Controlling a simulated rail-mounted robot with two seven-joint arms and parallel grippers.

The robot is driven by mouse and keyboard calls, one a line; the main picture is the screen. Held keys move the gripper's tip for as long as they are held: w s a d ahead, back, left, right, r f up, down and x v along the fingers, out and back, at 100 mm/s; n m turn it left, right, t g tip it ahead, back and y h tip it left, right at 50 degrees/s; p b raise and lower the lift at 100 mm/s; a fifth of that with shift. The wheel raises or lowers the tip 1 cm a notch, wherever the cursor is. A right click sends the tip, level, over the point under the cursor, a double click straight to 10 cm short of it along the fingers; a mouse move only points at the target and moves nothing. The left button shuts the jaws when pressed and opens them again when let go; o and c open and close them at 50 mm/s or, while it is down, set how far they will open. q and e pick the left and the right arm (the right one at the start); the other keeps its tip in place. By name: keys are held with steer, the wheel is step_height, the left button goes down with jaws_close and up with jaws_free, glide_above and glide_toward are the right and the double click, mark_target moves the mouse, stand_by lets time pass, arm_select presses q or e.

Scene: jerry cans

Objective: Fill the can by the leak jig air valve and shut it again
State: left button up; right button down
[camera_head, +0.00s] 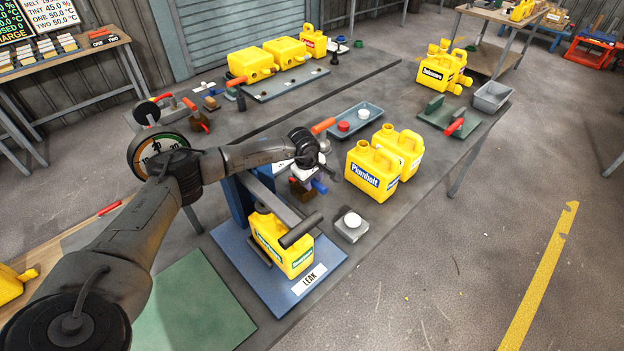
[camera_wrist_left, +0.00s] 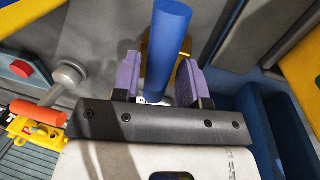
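The leak jig (camera_head: 232,240) is a blue stand with a LEAK label. A yellow can (camera_head: 270,228) sits on its base, under a dark bar-like handle (camera_head: 300,230). The jig's round gauge (camera_head: 143,150) is partly covered by my left arm. A blue handle (camera_head: 319,187) shows just below my left gripper (camera_head: 308,168). In the left wrist view the blue handle (camera_wrist_left: 168,45) stands between the two purple-padded fingers of my left gripper (camera_wrist_left: 160,80). My right gripper is out of view.
Two yellow Plumbolt cans (camera_head: 372,170) stand right of the jig, near a small block with a white knob (camera_head: 351,223). A tray (camera_head: 368,112) with red and white caps lies behind. An orange-red handle (camera_head: 323,126) is close to my gripper. More cans (camera_head: 440,70) stand farther back.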

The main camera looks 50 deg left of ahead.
arm_select(q)
steer(key=shift+o, duration=1)
step_height(320, 180, up, 14)
steer(key=s+p, duration=0.2)
steer(key=p, duration=0.9)
steer(key=shift+s+f, duration=0.2)
steer(key=shift+s, duration=0.15)
steer(key=shift+d, duration=0.1)
